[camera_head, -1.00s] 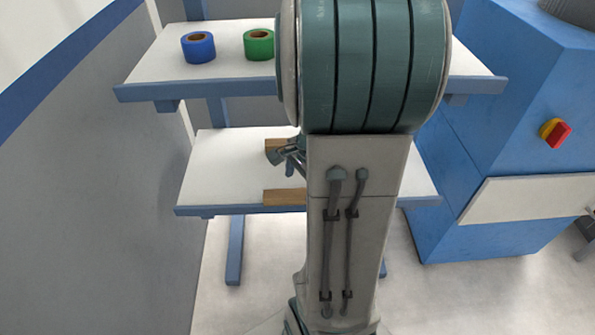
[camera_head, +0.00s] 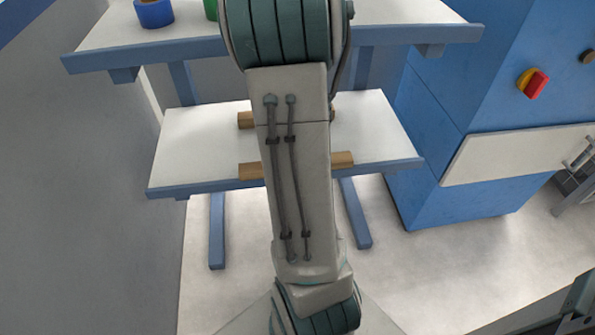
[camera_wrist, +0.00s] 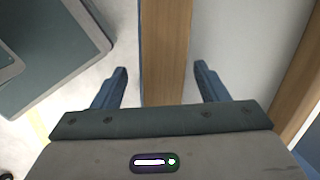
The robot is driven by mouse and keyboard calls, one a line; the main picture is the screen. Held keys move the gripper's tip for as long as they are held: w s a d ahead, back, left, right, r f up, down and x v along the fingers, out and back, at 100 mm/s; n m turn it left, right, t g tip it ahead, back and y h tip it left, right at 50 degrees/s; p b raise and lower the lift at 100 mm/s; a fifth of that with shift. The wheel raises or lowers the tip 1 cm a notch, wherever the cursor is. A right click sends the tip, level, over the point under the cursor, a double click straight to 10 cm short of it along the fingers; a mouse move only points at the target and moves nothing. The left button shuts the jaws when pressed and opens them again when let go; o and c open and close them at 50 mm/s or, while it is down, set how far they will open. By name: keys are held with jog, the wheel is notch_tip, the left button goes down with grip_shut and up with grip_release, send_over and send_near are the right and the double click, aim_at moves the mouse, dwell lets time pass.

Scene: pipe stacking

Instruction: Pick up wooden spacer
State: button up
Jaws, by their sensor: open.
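Two wooden spacers lie across the lower white shelf. The front spacer (camera_head: 342,159) lies along the shelf's front edge, its middle hidden behind my arm. The rear spacer (camera_head: 246,119) lies farther back, also partly hidden. In the wrist view my gripper (camera_wrist: 159,69) is open and empty. The front spacer (camera_wrist: 166,45) runs between its two fingers in the picture, with a gap on each side, wider on the right. I cannot tell how high the fingers are above it. The rear spacer (camera_wrist: 301,82) is at the right of the wrist view. My gripper is hidden in the head view.
The lower shelf (camera_head: 190,150) is bare between and beside the spacers. An upper shelf (camera_head: 105,35) above it holds a blue roll (camera_head: 154,13) and a green roll (camera_head: 210,9). A blue machine (camera_head: 455,175) stands at the right, a grey wall (camera_head: 70,190) at the left.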

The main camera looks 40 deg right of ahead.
jog(key=shift+f, duration=0.15)
jog(key=c, duration=1.3)
